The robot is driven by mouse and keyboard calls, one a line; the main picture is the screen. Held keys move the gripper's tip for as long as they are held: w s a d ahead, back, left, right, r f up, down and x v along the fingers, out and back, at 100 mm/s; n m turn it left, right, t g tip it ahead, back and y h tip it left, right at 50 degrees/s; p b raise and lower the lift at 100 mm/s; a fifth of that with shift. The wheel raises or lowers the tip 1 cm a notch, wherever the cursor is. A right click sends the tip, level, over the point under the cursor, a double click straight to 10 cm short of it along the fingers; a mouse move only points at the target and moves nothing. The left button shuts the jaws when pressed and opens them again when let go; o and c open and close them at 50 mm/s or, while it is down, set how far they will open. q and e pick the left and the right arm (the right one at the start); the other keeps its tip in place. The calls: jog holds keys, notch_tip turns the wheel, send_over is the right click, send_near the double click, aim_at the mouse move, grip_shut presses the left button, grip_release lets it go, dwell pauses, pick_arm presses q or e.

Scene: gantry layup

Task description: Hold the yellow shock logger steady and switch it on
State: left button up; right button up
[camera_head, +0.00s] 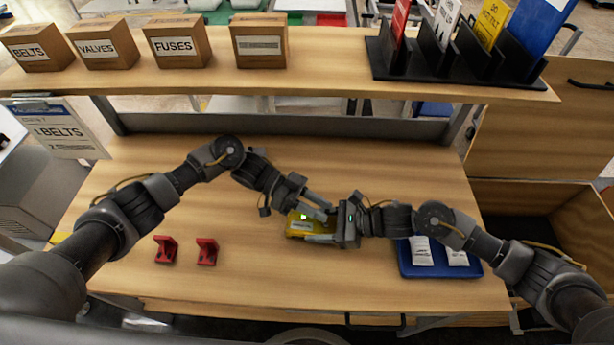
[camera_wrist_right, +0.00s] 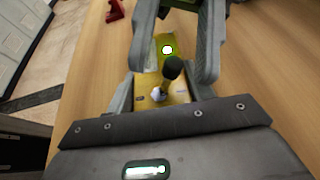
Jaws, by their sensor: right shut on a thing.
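The yellow shock logger (camera_head: 298,229) lies on the bench top in the middle of the head view. My right gripper (camera_head: 312,228) comes in from the right and is shut on it, one finger on each side. In the right wrist view the logger (camera_wrist_right: 178,92) sits between the fingers. A switch lever with a black tip (camera_wrist_right: 172,68) stands up from its face, tilted.
Two red brackets (camera_head: 206,251) stand at the front left. A blue tray (camera_head: 433,270) with white packets lies right, below my right arm. A shelf (camera_head: 330,80) with boxes and a black rack crosses the back. Bare bench lies left of the logger.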

pick_arm(q)
jog(key=m, duration=0.1)
jog(key=s+m+t, duration=0.1)
jog(key=m, duration=0.1)
jog(key=shift+s+a+r+t+y, duration=0.15)
jog(key=shift+s+r+t+y, duration=0.15)
jog(key=shift+s, duration=0.1)
jog(key=m, duration=0.1)
jog(key=s+m+t, duration=0.1)
jog(key=shift+s+m, duration=0.25)
jog(key=shift+m, duration=0.05)
jog(key=shift+a+m+t, duration=0.4)
jog(key=shift+t, duration=0.2)
jog(key=w+r+v, duration=0.1)
jog(key=v, duration=1.1)
jog(key=w+r+n+t+h, duration=0.1)
jog(key=w+t+h, duration=0.2)
jog(key=w+t, duration=0.6)
jog(key=w, duration=1.2)
jog(key=shift+w+d+r+t, duration=0.15)
jog(key=shift+d+r+t, duration=0.2)
jog(key=shift+r+t, duration=0.05)
jog(key=shift+h, duration=0.3)
